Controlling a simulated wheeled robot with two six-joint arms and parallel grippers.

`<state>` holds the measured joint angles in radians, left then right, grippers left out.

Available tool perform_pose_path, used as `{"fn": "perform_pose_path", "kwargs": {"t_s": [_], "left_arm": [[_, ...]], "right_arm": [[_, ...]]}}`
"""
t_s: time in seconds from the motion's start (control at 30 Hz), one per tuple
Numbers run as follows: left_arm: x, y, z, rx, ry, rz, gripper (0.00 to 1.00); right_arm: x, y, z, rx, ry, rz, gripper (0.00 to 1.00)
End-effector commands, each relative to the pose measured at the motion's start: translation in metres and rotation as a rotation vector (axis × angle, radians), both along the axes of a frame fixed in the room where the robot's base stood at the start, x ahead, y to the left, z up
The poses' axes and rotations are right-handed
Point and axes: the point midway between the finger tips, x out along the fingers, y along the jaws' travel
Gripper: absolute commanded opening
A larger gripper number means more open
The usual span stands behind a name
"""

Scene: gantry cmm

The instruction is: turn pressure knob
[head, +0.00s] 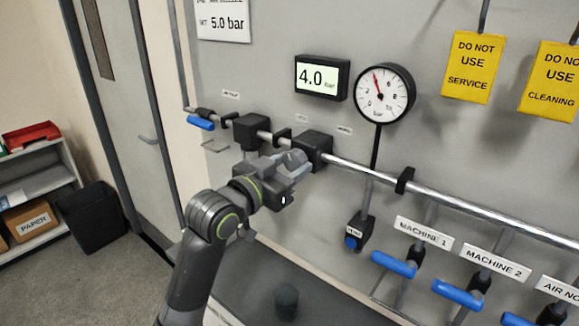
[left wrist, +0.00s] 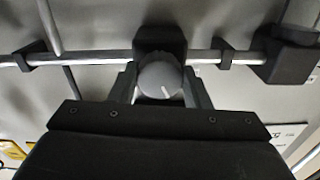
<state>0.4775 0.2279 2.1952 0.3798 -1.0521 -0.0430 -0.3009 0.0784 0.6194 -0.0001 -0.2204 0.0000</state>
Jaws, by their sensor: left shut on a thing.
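The pressure knob (left wrist: 160,80) is a round grey knob with a white mark, under a black regulator block on the pipe, in the left wrist view. My left gripper (left wrist: 160,88) has one finger on each side of it and is shut on it. In the head view my left gripper (head: 296,168) is at the black regulator block (head: 313,147) and hides the knob. The digital display (head: 322,77) reads 4.0 bar. The round dial gauge (head: 382,94) has a red needle pointing up and slightly left. My right gripper is not in view.
A sign (head: 223,20) reads 5.0 bar. The silver pipe (head: 460,208) runs along the wall panel, with blue valve handles (head: 394,264) below right and another (head: 200,123) at left. Yellow DO NOT USE tags (head: 473,67) hang at upper right.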

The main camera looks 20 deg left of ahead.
Motion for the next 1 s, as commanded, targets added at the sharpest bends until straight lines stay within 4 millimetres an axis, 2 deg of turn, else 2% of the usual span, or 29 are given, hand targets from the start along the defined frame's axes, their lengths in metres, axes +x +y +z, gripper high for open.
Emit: {"fn": "perform_pose_path", "kwargs": {"t_s": [0.7,1.0], "left_arm": [[0.001,0.001,0.0,0.589,-0.217,0.0,0.2],[0.001,0.001,0.001,0.785,-0.288,0.0,0.2]], "right_arm": [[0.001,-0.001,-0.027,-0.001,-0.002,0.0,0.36],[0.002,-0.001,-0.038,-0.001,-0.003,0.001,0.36]]}}
